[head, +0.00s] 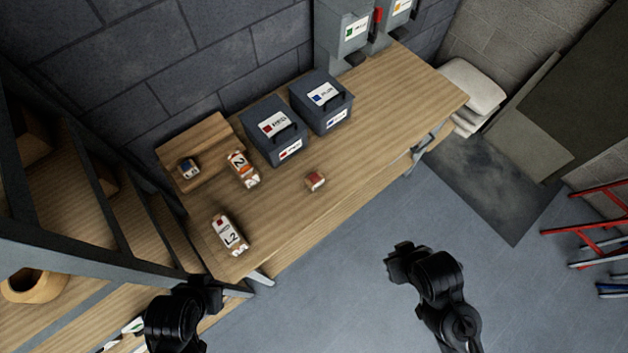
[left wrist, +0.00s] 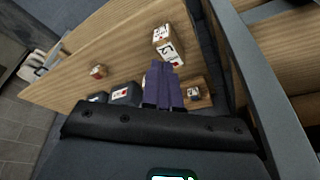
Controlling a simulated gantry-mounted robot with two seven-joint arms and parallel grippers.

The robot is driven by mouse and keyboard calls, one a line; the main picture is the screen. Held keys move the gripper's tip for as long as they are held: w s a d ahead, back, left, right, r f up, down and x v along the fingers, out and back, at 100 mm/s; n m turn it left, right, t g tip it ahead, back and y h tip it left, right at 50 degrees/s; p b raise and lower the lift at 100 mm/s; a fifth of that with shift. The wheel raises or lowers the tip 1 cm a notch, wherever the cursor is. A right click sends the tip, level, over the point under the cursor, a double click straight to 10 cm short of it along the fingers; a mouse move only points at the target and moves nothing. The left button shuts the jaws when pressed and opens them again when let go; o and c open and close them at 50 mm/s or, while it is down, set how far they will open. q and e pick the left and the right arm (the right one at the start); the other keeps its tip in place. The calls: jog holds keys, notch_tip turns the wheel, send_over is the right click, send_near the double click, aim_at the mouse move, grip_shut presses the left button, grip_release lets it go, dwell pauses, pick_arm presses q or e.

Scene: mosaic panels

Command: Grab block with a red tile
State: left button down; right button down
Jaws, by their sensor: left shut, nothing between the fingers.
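A small wooden block with a red tile (head: 316,180) sits on the wooden table near its front edge, right of the middle of the blocks. It also shows in the left wrist view (left wrist: 98,71), left of the fingers. My left gripper (head: 212,296) is below the table's front left corner, apart from the block. Its fingers (left wrist: 163,84) are shut and empty. My right gripper (head: 400,262) hangs over the floor in front of the table, away from the block; its fingers are too dark to read.
A dark bin with red labels (head: 262,145) and one with blue labels (head: 324,115) stand behind the red-tile block. A box marked L2 (head: 229,241), an orange-marked box (head: 246,176) and a blue-tile block (head: 188,170) lie to the left. A shelf rack (head: 80,243) bounds the left side.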

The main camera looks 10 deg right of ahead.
pick_arm(q)
jog(key=c, duration=1.8)
grip_release()
jog(key=o, duration=1.4)
